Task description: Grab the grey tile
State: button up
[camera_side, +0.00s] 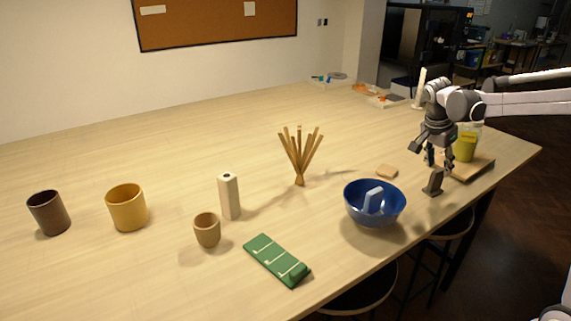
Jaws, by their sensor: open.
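A small dark grey upright piece, which looks like the grey tile (434,181), stands on the table at the right, near the front edge. Its foot looks a little wider than its top. My gripper (431,157) is open and points down just above it, with a small gap that is hard to judge from this angle. Nothing shows between the fingers.
A blue bowl (357,207) holding a pale blue block (374,200) stands left of the tile. A board (474,168) with a yellow-green cup (465,147) lies right.

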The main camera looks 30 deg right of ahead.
aim_at(439, 170)
jog(key=shift+a+x, duration=0.2)
jog(key=shift+x, duration=1.65)
jog(key=shift+f, duration=0.1)
jog(key=shift+c, duration=0.4)
grip_shut()
